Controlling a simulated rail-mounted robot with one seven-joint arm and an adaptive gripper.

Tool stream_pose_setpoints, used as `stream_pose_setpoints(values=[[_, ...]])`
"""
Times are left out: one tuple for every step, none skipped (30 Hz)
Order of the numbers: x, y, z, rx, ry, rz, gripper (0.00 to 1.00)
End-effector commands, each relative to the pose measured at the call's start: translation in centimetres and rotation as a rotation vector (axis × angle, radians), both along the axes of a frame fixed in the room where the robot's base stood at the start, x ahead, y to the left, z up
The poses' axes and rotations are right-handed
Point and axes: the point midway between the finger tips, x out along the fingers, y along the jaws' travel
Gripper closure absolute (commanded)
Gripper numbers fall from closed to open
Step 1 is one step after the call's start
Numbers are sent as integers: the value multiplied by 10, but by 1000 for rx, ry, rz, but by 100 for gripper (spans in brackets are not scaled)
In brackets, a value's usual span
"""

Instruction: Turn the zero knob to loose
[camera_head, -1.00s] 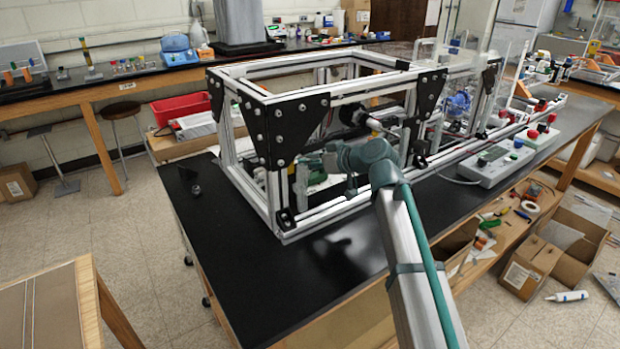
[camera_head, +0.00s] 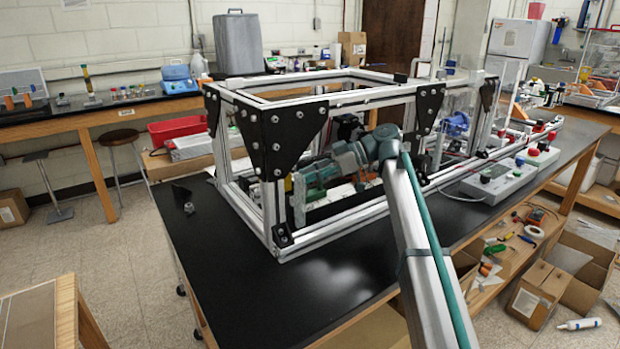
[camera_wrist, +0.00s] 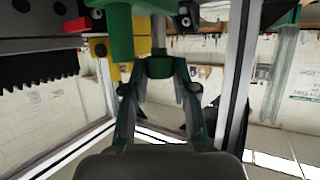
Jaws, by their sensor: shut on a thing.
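My gripper (camera_wrist: 159,75) is inside the metal extrusion frame. In the wrist view its fingers close on a small dark green piece (camera_wrist: 159,66) with a grey stem above it; this appears to be the zero knob, but its markings are not visible. A larger green block (camera_wrist: 121,35) stands just left of the stem. In the head view my gripper (camera_head: 306,180) points left, behind the front corner post, beside an upright green and yellow part (camera_head: 298,195). The contact is too small to make out there.
The extrusion frame (camera_head: 345,97) has black corner plates (camera_head: 278,138) and posts close around my arm. In the wrist view a black toothed rack (camera_wrist: 40,70) lies at left and a metal post (camera_wrist: 236,75) at right. The black tabletop (camera_head: 240,285) in front is clear.

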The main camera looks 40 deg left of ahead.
Motion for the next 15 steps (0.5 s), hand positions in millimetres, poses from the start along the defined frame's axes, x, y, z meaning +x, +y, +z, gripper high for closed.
stream_pose_setpoints(values=[[2,2,-1,-2,-1,16,100],[2,2,-1,-2,0,24,100],[1,2,-1,-2,-1,34,100],[1,2,-1,-2,-1,41,100],[1,1,-1,-2,-1,46,100],[1,1,-1,-2,-1,53,100],[1,1,-1,-2,-1,56,100],[1,1,-1,-2,-1,59,100],[1,1,-1,-2,-1,61,100],[0,1,-1,-1,-1,63,100],[0,1,-1,-2,-1,64,100],[0,1,-1,-2,-1,64,100],[0,1,-1,-2,-1,64,100],[0,1,-1,-2,-1,64,100],[0,1,-1,-2,-1,64,100]])
